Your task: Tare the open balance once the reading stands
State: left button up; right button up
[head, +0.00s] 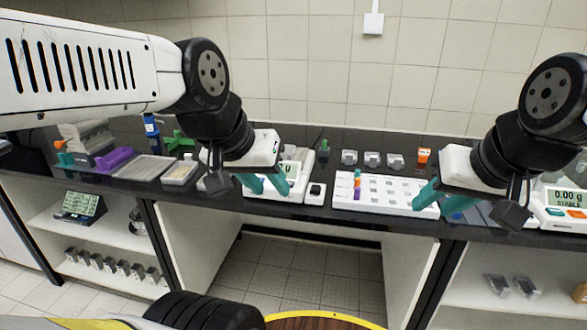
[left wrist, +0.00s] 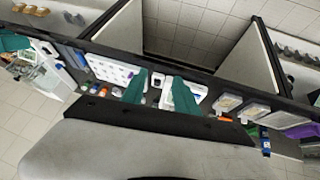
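A white balance (head: 567,212) at the far right of the bench shows "0.00 g" and "STABLE" on its display, with an orange and a teal button below. Another white device (head: 291,190) with a small display stands mid-bench, partly hidden behind my left gripper. It also shows in the left wrist view (left wrist: 186,97), partly behind a finger. I cannot tell which is the open balance. My left gripper (head: 265,184) has its teal fingers apart and empty, in front of the middle device. My right gripper (head: 438,197) is by the white tray's right end, its fingers apart.
A small white box (head: 315,192) sits right of the middle device. A white tray (head: 345,200) with slots lies between my grippers. Metal blocks (head: 372,159) and an orange item (head: 424,155) stand behind it. Flat trays (head: 146,168) and a purple piece (head: 114,159) occupy the left.

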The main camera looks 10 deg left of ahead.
pick_arm(q)
jog(key=shift+c, duration=0.3)
grip_shut()
dwell(1.5)
